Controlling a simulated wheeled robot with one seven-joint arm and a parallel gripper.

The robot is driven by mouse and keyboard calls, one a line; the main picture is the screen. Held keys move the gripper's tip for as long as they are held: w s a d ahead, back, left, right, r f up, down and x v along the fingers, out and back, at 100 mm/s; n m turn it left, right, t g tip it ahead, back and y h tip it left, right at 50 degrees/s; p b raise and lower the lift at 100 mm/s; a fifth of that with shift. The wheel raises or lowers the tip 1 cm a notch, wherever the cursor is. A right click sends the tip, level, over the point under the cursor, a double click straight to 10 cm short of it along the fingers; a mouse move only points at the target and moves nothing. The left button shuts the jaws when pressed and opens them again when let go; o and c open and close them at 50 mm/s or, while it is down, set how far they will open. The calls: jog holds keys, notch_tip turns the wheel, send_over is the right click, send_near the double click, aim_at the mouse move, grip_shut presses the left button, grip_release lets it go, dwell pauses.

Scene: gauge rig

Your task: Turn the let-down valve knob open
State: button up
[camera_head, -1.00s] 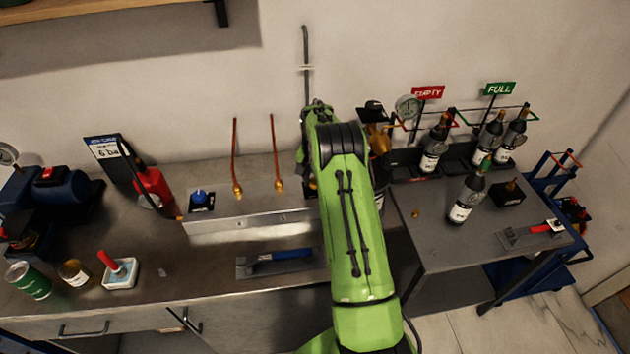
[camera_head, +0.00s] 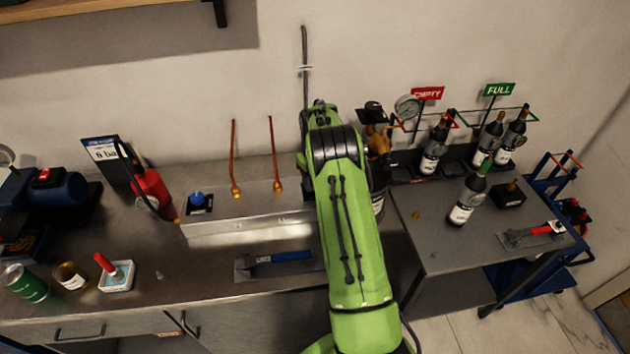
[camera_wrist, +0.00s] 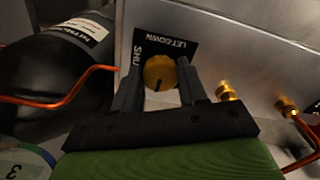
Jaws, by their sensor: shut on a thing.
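The let-down valve knob (camera_wrist: 160,71) is a round yellow knob with a dark pointer mark, in the upper middle of the wrist view. It sits on a black plate (camera_wrist: 181,44) lettered "LET-DOWN", with "SHUT" to the left of the knob. The pointer mark points down in that picture, toward my palm. My gripper (camera_wrist: 159,66) has one dark finger on each side of the knob and is shut on it. In the head view my green arm hides both the knob and the gripper.
A black cylinder (camera_wrist: 65,75) and a copper pipe (camera_wrist: 55,103) lie left of the gripper in the wrist view. Brass fittings (camera_wrist: 226,91) are close on the right. In the head view, a blue-handled trowel (camera_head: 278,258) lies on the bench in front.

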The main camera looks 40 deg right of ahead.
jog(key=shift+r+n, duration=0.1)
jog(key=shift+n, duration=0.3)
jog(key=o, duration=1.1)
jog(key=shift+c, duration=0.2)
notch_tip(320, 180, up, 16)
jog(key=p, duration=0.2)
